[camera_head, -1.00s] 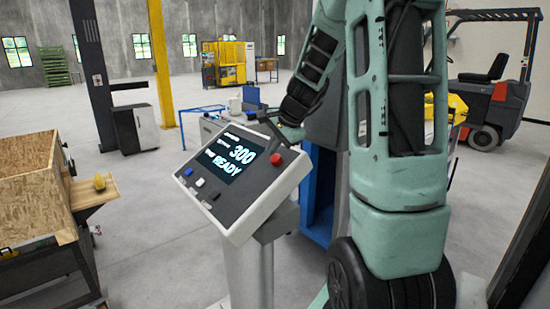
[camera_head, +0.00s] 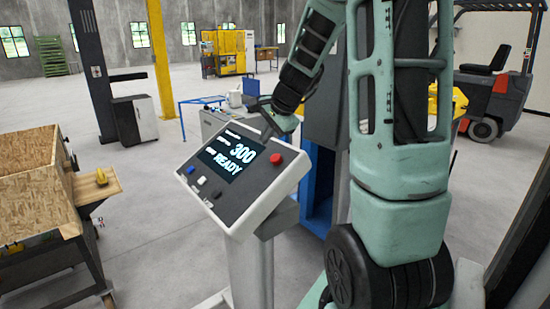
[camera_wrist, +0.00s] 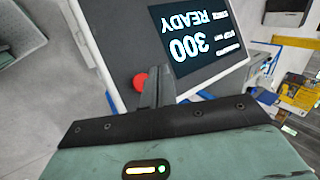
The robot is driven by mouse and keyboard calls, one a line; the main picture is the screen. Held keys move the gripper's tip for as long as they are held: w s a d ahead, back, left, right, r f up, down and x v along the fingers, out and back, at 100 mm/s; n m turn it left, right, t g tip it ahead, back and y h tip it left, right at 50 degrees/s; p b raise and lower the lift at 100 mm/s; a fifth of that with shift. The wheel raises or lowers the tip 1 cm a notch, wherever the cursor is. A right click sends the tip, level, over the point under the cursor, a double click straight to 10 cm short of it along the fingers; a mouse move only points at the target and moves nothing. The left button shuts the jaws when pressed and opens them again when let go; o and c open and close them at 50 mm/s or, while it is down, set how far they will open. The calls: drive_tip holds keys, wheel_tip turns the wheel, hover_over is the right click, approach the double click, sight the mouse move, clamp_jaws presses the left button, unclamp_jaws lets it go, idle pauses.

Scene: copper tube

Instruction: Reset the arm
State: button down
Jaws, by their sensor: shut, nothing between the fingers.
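My gripper (camera_wrist: 158,72) is shut and empty. In the wrist view its dark fingers stand together in front of the control panel's edge, beside the red button (camera_wrist: 140,83). In the head view my arm reaches down from the top, and its end is just behind the panel's upper edge. There the fingers are small and partly hidden. The control panel (camera_head: 262,193) stands on a post, tilted, with a lit screen (camera_head: 232,155) reading 300 and READY. The red button (camera_head: 276,159) is at the panel's upper right; I see no contact with it.
A blue cabinet (camera_head: 322,190) stands close behind the panel. A forklift (camera_head: 493,95) is at the back right. Open floor lies between crate and panel.

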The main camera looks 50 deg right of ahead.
idle(0.4)
drive_tip(key=s+a+f+n+g+y+b, duration=0.1)
drive_tip(key=a+f+n, duration=0.25)
drive_tip(key=a, duration=0.65)
drive_tip(key=s+a+f+n+g+y+b, duration=0.15)
drive_tip(key=a+n, duration=0.35)
drive_tip(key=a, duration=0.5)
drive_tip(key=s+a+f+n+g+y+b, duration=0.1)
drive_tip(key=a+f+n+b, duration=0.3)
drive_tip(key=a, duration=0.6)
drive_tip(key=s+a+f+n+g+h, duration=0.1)
drive_tip(key=s+a+f+n, duration=0.2)
drive_tip(key=s+a+n, duration=0.4)
drive_tip(key=s+a+f+n+g+h+b, duration=0.1)
drive_tip(key=s+a+f+n+g, duration=0.1)
drive_tip(key=s+a+n, duration=0.4)
drive_tip(key=s+f+n, duration=0.1)
drive_tip(key=s+n, duration=0.1)
drive_tip(key=s, duration=0.3)
drive_tip(key=shift+s+a+b, duration=0.3)
drive_tip(key=shift+s+a, duration=0.05)
drive_tip(key=shift+a, duration=0.05)
drive_tip(key=shift+d, duration=0.15)
